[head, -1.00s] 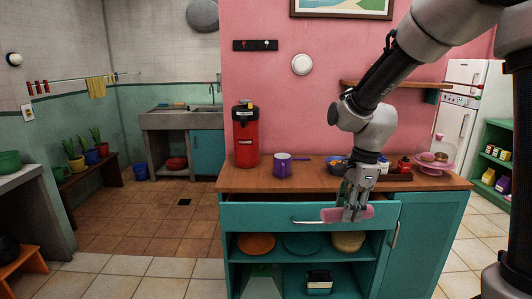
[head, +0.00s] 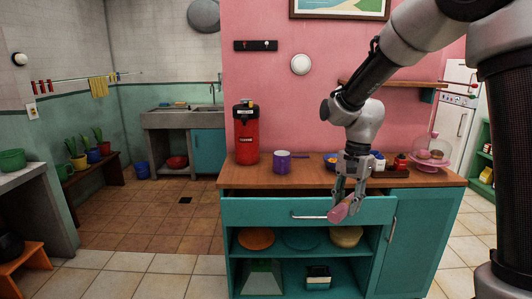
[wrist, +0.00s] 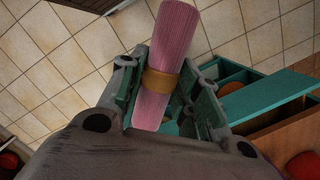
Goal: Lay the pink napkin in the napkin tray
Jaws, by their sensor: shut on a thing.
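My gripper (head: 349,203) is shut on the pink napkin (head: 339,214), in front of the teal cabinet. In the wrist view the napkin (wrist: 174,38) is a ribbed pink roll with a tan ring (wrist: 160,82) around its middle, between the two fingers (wrist: 165,95). In the head view the roll is tilted and clear of the counter top. A dark, low tray (head: 391,174) is partly visible on the counter behind my gripper; I cannot tell whether it is the napkin tray.
The cabinet's top drawer (head: 262,211) seems slightly open. A purple mug (head: 282,163), a red dispenser (head: 246,134) and a domed cake stand (head: 431,158) stand on the counter (head: 320,178). Plates and a bowl (head: 346,236) sit on the shelf below. The tiled floor in front at left is free.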

